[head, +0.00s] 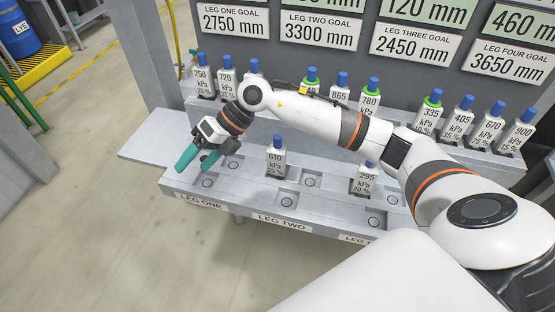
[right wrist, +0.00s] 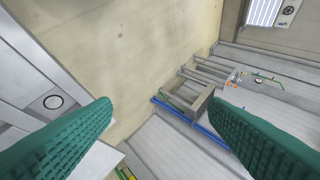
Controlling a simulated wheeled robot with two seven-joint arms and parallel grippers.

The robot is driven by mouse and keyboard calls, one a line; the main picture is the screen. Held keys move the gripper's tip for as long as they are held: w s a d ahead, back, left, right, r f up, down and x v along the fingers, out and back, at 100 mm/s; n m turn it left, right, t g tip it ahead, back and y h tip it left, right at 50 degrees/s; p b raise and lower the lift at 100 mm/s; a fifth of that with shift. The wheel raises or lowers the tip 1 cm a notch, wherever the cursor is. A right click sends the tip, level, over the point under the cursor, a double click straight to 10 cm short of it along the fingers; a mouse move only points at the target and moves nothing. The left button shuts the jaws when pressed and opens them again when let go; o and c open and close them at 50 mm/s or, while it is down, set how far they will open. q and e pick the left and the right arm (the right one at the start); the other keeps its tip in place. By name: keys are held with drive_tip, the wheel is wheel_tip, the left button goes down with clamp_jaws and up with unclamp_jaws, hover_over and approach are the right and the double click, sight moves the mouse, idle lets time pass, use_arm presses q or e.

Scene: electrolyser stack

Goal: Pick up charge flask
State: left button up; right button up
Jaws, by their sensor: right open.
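Several grey-white flasks with blue caps stand on the bench in the head view; which one is the charge flask I cannot tell. In the back row are flasks marked 750 (head: 203,82), 865 (head: 340,95), 780 (head: 369,103), 335 (head: 430,115) and 900 (head: 520,138), with others between. Nearer the front stand the 610 flask (head: 276,160) and the 295 flask (head: 365,181). My right gripper (head: 194,166) is open and empty above the LEG ONE end, left of the 610 flask. In the right wrist view its teal fingers (right wrist: 163,128) are apart with no flask between them. My left gripper is not in view.
The bench front edge carries the labels LEG ONE (head: 201,201) and LEG TWO (head: 282,222). Empty round sockets (head: 208,183) lie along the front. My right arm crosses the bench and hides part of the back row. Goal signs (head: 234,21) hang behind.

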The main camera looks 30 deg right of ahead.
drive_tip(key=w+d+h, duration=0.2)
drive_tip(key=d+h, duration=0.4)
drive_tip(key=d, duration=0.6)
drive_tip(key=r+m+g+h, duration=0.1)
drive_tip(key=r+m+h, duration=0.1)
drive_tip(key=h, duration=0.2)
hover_over(277, 148)
drive_tip(key=w, duration=0.2)
drive_tip(key=shift+s+f, duration=0.25)
drive_tip(key=f+p, duration=0.1)
drive_tip(key=f, duration=0.1)
drive_tip(key=f+p, duration=0.1)
drive_tip(key=f, duration=0.3)
drive_tip(key=shift+d+p, duration=0.3)
drive_tip(key=shift+p, duration=0.1)
drive_tip(key=f+p, duration=0.2)
drive_tip(key=f, duration=0.1)
drive_tip(key=f+p, duration=0.1)
drive_tip(key=shift+s+f, duration=0.25)
drive_tip(key=shift+s, duration=0.15)
drive_tip(key=shift+d+f, duration=0.1)
drive_tip(key=shift+f, duration=0.55)
drive_tip(key=shift+w+r, duration=0.1)
clamp_jaws()
